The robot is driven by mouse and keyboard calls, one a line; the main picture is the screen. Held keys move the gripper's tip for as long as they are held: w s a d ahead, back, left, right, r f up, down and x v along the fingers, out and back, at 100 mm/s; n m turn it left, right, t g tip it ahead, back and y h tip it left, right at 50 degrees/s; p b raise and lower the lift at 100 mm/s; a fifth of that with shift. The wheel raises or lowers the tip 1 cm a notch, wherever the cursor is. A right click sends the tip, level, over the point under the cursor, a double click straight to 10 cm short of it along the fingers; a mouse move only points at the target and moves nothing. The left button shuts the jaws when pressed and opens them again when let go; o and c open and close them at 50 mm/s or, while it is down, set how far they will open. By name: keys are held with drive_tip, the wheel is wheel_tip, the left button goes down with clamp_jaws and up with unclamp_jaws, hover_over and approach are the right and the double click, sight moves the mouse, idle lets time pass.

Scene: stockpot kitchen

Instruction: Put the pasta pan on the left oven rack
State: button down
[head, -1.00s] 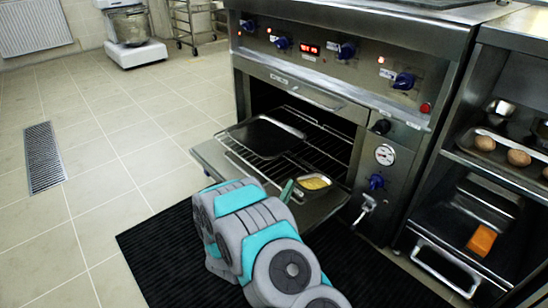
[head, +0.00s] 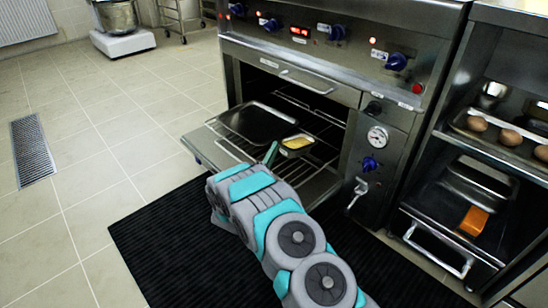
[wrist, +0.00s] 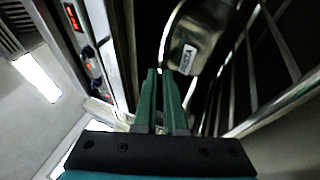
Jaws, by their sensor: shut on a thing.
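The pasta pan (head: 297,143) is a small grey pan with yellow contents. It is at the mouth of the oven, right of a dark tray. Its labelled side also shows in the wrist view (wrist: 192,55), just ahead of the fingers. My gripper (head: 271,153) is shut on the pan; its green fingers (wrist: 163,98) are close together in the wrist view, and the grip point on the pan is hard to see. The oven rack (head: 321,133) has wire bars and shows around the pan and tray. I cannot tell whether the pan touches the rack.
The dark tray (head: 256,124) takes up the left part of the oven opening. The lowered oven door (head: 212,153) sticks out in front. Knobs and a valve handle (head: 357,193) project from the oven's front. A shelf unit with eggs (head: 477,124) stands to the right.

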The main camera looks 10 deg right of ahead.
wheel_tip(320, 180, down, 3)
drive_tip(key=shift+r, duration=0.1)
drive_tip(key=c, duration=1.2)
unclamp_jaws()
drive_tip(key=shift+c, duration=0.2)
drive_tip(key=shift+s, duration=0.1)
drive_tip(key=p+v, duration=0.1)
drive_tip(key=v, duration=1.1)
